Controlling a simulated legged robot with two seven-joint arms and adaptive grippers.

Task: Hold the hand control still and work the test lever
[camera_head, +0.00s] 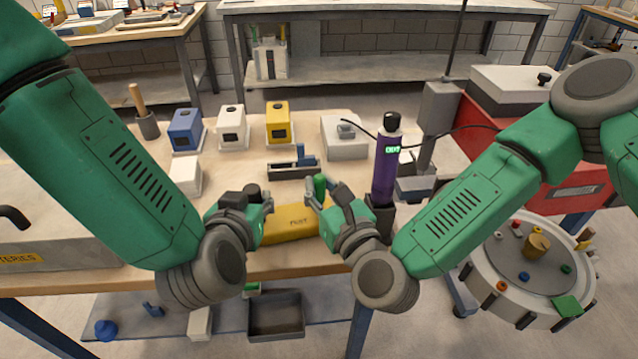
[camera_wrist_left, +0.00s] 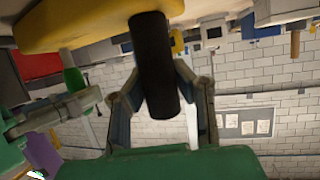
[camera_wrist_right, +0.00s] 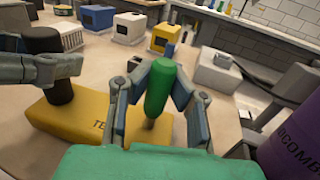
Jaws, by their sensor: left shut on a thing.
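The yellow hand control (camera_head: 292,234) lies on the wooden bench, lettered on top; it also shows in the right wrist view (camera_wrist_right: 75,130). A black upright grip (camera_wrist_left: 153,65) stands at its left end. My left gripper (camera_head: 258,203) is shut on this grip, which stands between its fingers in the left wrist view. The green test lever (camera_wrist_right: 158,88) rises from the control's right end and shows in the head view (camera_head: 320,186). My right gripper (camera_head: 328,196) has its fingers on either side of the lever. Whether they press on it I cannot tell.
A purple cylinder (camera_head: 386,170) with a lit green display stands close right of my right gripper. Blue (camera_head: 186,128), white (camera_head: 230,124) and yellow (camera_head: 280,122) boxes stand behind. A grey tray (camera_head: 290,171) lies just behind the control. A round table (camera_head: 530,275) is at right.

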